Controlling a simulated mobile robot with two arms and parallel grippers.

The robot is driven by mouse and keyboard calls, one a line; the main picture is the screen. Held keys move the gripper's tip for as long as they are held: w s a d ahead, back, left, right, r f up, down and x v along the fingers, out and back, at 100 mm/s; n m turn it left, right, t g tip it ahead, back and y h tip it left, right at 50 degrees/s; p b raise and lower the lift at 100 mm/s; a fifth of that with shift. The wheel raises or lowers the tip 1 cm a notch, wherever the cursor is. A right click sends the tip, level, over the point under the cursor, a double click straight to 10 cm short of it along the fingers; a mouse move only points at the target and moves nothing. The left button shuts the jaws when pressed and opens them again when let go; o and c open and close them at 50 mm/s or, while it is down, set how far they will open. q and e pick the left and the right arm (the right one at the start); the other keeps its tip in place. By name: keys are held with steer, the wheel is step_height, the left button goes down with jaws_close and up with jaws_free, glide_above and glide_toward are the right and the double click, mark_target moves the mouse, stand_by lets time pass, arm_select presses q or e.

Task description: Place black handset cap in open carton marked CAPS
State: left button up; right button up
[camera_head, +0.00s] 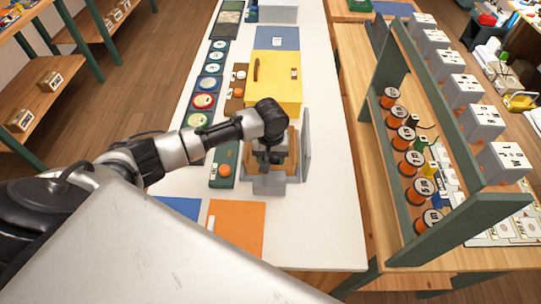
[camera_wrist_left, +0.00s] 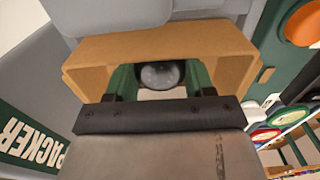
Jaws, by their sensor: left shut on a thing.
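The cap (camera_wrist_left: 160,74) is a dark, glossy round piece, seen in the left wrist view between the green-sided fingers of my left gripper (camera_wrist_left: 160,82). My left gripper is shut on it. In the head view my left gripper (camera_head: 268,158) points down at a tan open carton (camera_head: 291,166) on the white table, and it hides the cap there. In the left wrist view the carton (camera_wrist_left: 215,52) surrounds the fingertips. I cannot tell how deep the cap is inside. No CAPS marking is readable. My right gripper is not in view.
Grey panels (camera_head: 306,150) stand around the carton; one in the wrist view reads PACKER (camera_wrist_left: 25,145). A yellow box (camera_head: 275,78) stands just behind. Orange (camera_head: 237,228) and blue mats lie in front. A green rack (camera_head: 450,100) with orange spools is at right. The table's right side is clear.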

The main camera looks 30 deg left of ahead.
mark_target(271, 159)
arm_select(q)
steer(key=o, duration=0.9)
step_height(271, 159, up, 12)
stand_by(0.3)
